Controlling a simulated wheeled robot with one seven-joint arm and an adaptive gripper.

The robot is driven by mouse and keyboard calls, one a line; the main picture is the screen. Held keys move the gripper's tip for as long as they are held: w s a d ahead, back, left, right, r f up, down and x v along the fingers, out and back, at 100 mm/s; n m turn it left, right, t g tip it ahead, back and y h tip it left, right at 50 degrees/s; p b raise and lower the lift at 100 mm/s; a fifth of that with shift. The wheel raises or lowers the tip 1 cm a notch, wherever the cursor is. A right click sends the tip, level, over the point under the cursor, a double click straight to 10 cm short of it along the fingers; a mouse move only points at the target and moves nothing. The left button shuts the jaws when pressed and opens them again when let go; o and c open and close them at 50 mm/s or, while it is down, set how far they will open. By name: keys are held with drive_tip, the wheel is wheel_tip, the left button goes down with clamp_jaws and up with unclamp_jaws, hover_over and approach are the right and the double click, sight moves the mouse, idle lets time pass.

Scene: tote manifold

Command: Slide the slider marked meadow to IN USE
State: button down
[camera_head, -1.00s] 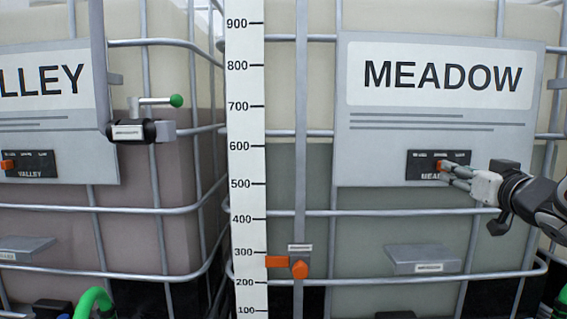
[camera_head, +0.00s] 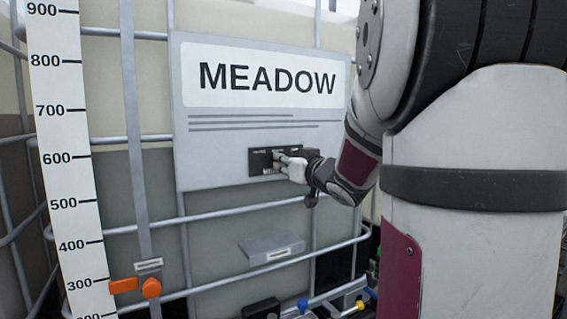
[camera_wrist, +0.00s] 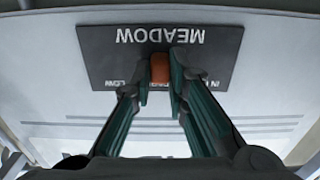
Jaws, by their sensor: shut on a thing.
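The meadow slider is an orange knob (camera_wrist: 160,67) on a small dark plate (camera_wrist: 92,62) in the wrist view, where the plate's MEADOW lettering is upside down. The knob is around the middle of the plate, between a label reading LOW at left and one starting IN at right. My gripper (camera_wrist: 161,84) is shut on the knob, one finger on each side. In the head view, my gripper (camera_head: 279,160) reaches the plate (camera_head: 260,161) from the right, and its fingers hide the knob. The plate sits low on the large MEADOW sign (camera_head: 215,150).
The sign hangs on a caged tote with metal bars (camera_head: 225,212). A grey ledge (camera_head: 270,247) is below it. A level scale (camera_head: 62,130) with an orange pointer (camera_head: 150,287) stands at left. Coloured valve handles (camera_head: 303,305) are at the bottom.

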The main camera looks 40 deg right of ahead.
sight(258, 161)
drive_tip(key=shift+w+a, duration=0.25)
drive_tip(key=shift+a, duration=0.65)
drive_tip(key=shift+w+a, duration=0.2)
drive_tip(key=shift+a, duration=0.75)
drive_tip(key=shift+w+a, duration=0.25)
drive_tip(key=shift+a, duration=0.65)
drive_tip(key=c, duration=1.6)
unclamp_jaws()
drive_tip(key=shift+a, duration=0.1)
drive_tip(key=shift+o, duration=0.2)
drive_tip(key=shift+s, duration=0.3)
drive_tip(key=v, duration=1.1)
drive_tip(key=shift+s, duration=0.2)
drive_tip(key=shift+a, duration=0.1)
